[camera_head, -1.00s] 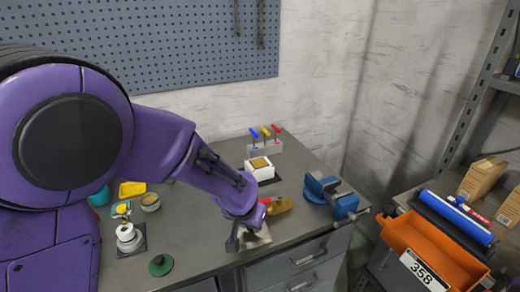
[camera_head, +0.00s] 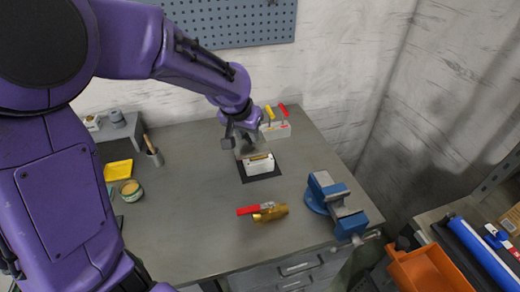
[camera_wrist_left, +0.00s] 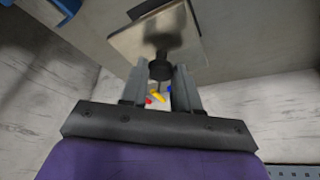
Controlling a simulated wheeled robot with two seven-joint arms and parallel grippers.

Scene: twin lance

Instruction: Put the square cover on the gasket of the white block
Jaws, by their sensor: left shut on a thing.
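The white block (camera_head: 260,167) sits on a dark square mat (camera_head: 272,174) near the middle of the workbench. A tan strip of its gasket (camera_head: 262,156) shows on top; the gripper area hides part of the rest. My left gripper (camera_head: 241,143) is just above and to the left of the block, pointing down. In the left wrist view it is shut on the dark knob of the square cover (camera_wrist_left: 130,42), a beige plate seen beyond the fingers. In the head view the cover is hard to make out. Whether it touches the block I cannot tell. My right gripper is not in view.
A brass valve with a red handle (camera_head: 270,213) lies in front of the block. A blue vise (camera_head: 335,203) stands to the right. A rack of colored-handled tools (camera_head: 275,130) stands close behind the block. A yellow tray (camera_head: 118,170) and a tin (camera_head: 131,190) are at left.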

